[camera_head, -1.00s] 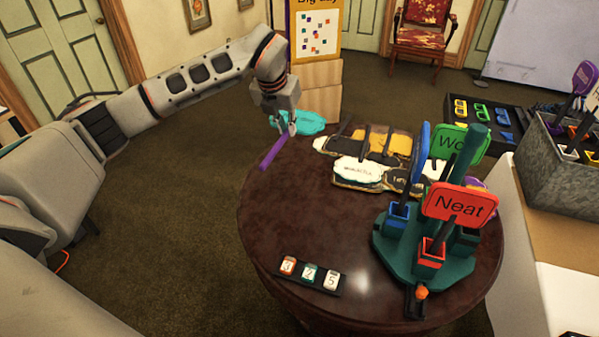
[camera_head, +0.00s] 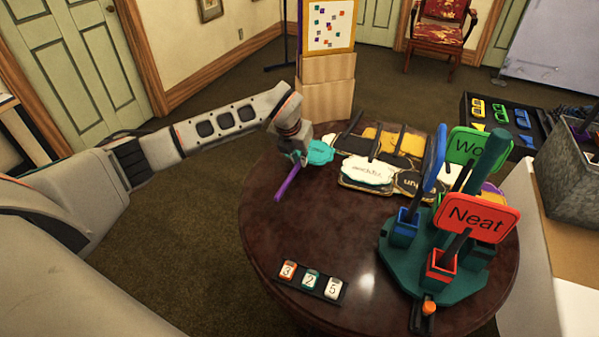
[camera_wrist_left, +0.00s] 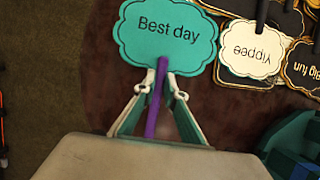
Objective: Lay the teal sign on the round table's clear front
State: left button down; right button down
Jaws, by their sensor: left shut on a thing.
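The teal sign (camera_wrist_left: 165,33) is cloud-shaped, reads "Best day" and has a purple handle (camera_wrist_left: 154,112). My left gripper (camera_wrist_left: 158,75) is shut on the handle just below the sign's head. In the head view the teal sign (camera_head: 320,152) is at the back left of the round table (camera_head: 330,235), with the handle pointing toward the front left. My left gripper (camera_head: 302,160) shows beside it there. I cannot tell how high the sign is above the table. My right gripper is not in view.
Black, yellow and white signs (camera_head: 372,168) lie at the table's back. A green stand (camera_head: 435,265) with upright signs fills the right side. A number-tile holder (camera_head: 310,283) lies at the front left. The table's middle and left are bare.

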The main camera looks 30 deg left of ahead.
aim_at(299, 179)
pick_arm(q)
notch_tip(299, 179, down, 5)
jog(key=shift+f+b, duration=0.15)
jog(key=shift+b, duration=0.2)
jog(key=c, duration=2.1)
grip_release()
jog(key=p+v, duration=0.1)
jog(key=v, duration=1)
jog(key=shift+p, duration=0.4)
jog(key=shift+s+r, duration=0.25)
jog(key=shift+r, duration=0.25)
